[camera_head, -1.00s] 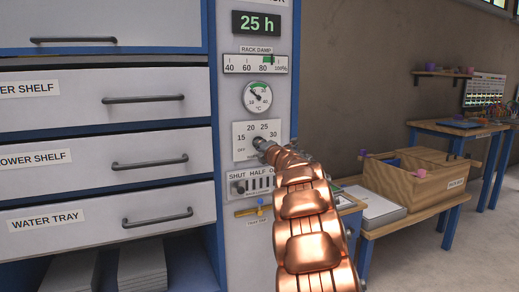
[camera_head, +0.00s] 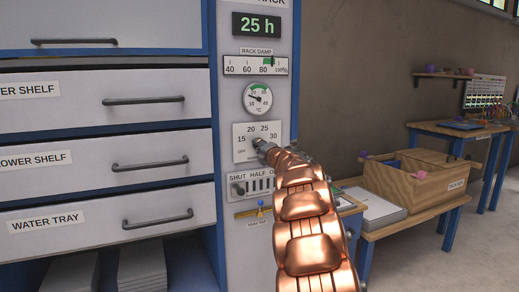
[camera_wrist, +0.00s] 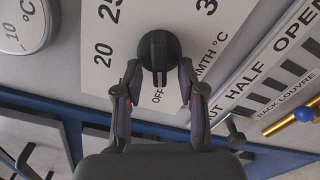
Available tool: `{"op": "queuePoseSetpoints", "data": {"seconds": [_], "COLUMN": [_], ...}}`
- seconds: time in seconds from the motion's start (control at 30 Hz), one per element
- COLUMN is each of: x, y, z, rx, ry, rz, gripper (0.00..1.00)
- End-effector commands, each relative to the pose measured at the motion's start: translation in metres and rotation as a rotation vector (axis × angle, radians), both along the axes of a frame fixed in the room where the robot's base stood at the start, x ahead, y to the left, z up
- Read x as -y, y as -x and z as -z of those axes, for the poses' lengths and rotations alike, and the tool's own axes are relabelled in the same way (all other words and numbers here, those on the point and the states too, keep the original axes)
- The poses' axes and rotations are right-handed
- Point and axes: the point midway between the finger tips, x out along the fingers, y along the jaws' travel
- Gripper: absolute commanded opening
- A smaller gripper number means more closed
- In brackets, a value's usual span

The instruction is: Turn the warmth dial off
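The warmth dial is a black round knob with a raised bar (camera_wrist: 158,52) on a white scale plate (camera_wrist: 105,70) in the wrist view. The bar runs up and down there, its lower end towards the OFF mark. Which end is the pointer I cannot tell. My gripper (camera_wrist: 159,66) has one finger on each side of the knob's lower part, with the tips close to its edges; contact is not clear. In the head view my gripper (camera_head: 263,146) is at the scale plate (camera_head: 242,131), and my arm hides the knob.
A round temperature gauge (camera_head: 257,98) is above the dial plate. Below is the louvre plate with a slider (camera_head: 239,188), and below that a blue-handled brass tap (camera_head: 260,206). Drawers with bar handles (camera_head: 150,162) are on the left. A wooden box (camera_head: 405,181) stands at right.

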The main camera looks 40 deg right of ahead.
Motion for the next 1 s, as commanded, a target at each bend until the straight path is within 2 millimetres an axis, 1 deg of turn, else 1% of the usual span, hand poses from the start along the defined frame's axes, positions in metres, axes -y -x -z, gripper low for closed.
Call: {"op": "queuePoseSetpoints", "data": {"seconds": [0.27,0.8,1.0], "x": [-0.007,-0.029,-0.036], "y": [0.02,0.085,0.103], "z": [0.001,0.001,-0.002], "rx": [-0.001,-0.002,0.001], "ry": [-0.003,-0.002,0.001], "rz": [0.0,0.003,0.001], "gripper": [0.4,0.4,0.4]}}
